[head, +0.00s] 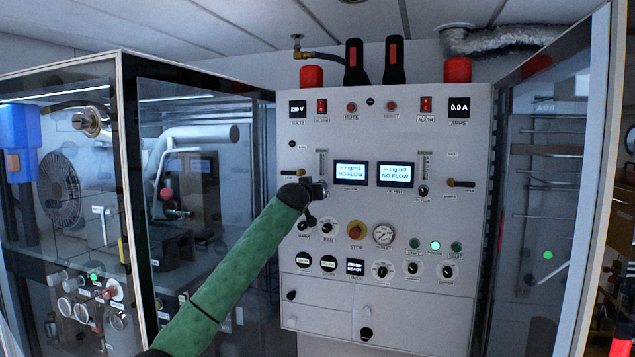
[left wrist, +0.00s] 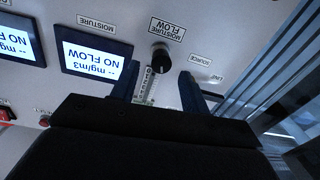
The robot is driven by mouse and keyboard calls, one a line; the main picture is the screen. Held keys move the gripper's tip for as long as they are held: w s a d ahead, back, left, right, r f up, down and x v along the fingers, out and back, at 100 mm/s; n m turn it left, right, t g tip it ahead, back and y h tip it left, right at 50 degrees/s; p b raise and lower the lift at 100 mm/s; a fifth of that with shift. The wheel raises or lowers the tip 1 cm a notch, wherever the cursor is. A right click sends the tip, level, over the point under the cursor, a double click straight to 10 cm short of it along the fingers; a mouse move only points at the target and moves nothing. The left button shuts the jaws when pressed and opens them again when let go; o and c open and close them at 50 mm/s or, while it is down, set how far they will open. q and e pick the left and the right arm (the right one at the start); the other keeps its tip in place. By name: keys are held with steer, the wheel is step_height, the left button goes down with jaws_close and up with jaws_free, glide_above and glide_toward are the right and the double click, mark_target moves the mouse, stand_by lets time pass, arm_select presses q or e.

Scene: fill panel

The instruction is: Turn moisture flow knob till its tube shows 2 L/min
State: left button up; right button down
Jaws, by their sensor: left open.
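The moisture flow knob (left wrist: 160,60) is a black round knob under its label, which appears upside down in the left wrist view. Its clear scaled tube (left wrist: 149,83) lies just below it in that view; the tube also shows in the head view (head: 321,162). I cannot read its level. My left gripper (left wrist: 159,76) is open, with one dark finger on either side of the tube and knob line; I cannot tell whether it touches the knob. My right gripper is not in view.
The moisture display (head: 350,172) and its neighbour (head: 395,175) read NO FLOW. A second tube (head: 423,165) and knob (head: 423,190) sit to the right. Glass-sided cabinets flank the panel.

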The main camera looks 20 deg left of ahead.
arm_select(q)
steer(key=w+p, duration=0.1)
steer(key=w, duration=0.2)
steer(key=shift+w, duration=0.2)
steer(key=c, duration=1)
steer(key=shift+f, duration=0.1)
